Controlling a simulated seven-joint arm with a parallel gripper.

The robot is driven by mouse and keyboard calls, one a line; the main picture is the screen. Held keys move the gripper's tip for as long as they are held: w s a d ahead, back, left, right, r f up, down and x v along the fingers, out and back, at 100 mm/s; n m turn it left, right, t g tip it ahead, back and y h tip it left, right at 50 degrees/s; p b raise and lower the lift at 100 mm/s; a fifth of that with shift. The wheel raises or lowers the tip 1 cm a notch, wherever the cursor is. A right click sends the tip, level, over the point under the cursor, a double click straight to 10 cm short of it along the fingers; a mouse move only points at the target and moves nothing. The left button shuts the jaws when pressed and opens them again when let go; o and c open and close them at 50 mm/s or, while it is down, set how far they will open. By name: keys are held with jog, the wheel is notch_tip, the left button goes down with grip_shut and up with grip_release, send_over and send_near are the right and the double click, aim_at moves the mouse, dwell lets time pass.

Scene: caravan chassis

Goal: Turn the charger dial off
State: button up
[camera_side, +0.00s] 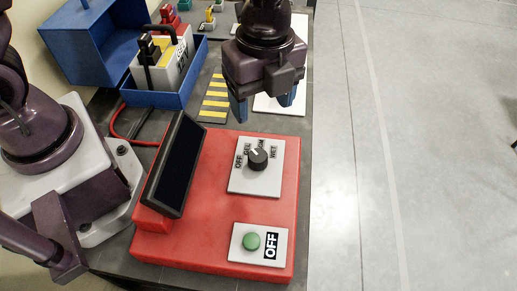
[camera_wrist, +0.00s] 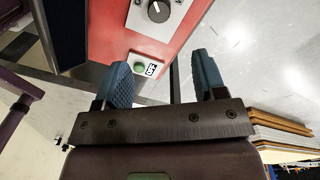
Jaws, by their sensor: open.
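The charger is a red box (camera_side: 215,230) with a tilted dark screen (camera_side: 175,165) at its left. Its black dial (camera_side: 257,158) sits on a white plate with labels OFF, GEL, a partly hidden one, and WET. The dial's light mark points up and left, between the outer labels; I cannot tell exactly which label it meets. The dial also shows at the top of the wrist view (camera_wrist: 158,10). A green button (camera_side: 251,241) is beside a separate OFF label. My gripper (camera_side: 265,108) is open and empty, above and behind the dial, apart from it.
A blue tray (camera_side: 165,98) holds a battery (camera_side: 172,65) with clamps at the back left, by an open blue box (camera_side: 95,45). A red cable (camera_side: 125,128) runs to the charger. A yellow-striped pad (camera_side: 214,98) lies behind. Clear floor is at the right.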

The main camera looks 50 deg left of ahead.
aim_at(258, 155)
jog(key=f, duration=1.3)
jog(key=shift+s+a, duration=0.1)
jog(key=shift+s, duration=0.15)
jog(key=c, duration=0.9)
